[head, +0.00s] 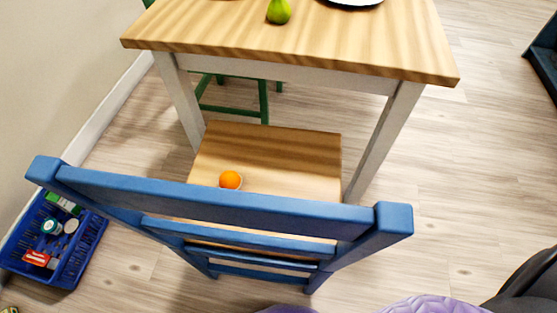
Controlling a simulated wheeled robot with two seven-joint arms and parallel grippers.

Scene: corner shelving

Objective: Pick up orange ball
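A small orange ball (230,180) rests on the wooden seat (285,151) of a blue chair (225,207). It lies toward the seat's left side, just beyond the chair's top back rail, and its lower edge is close to the rail in the picture. Neither of my grippers shows in the head view, so their state is hidden.
The chair's back faces me, in front of the ball. A wooden table (330,52) overhangs the seat's far side, with a green pear (278,11) on it. A blue crate (85,250) of items stands at left by the wall.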

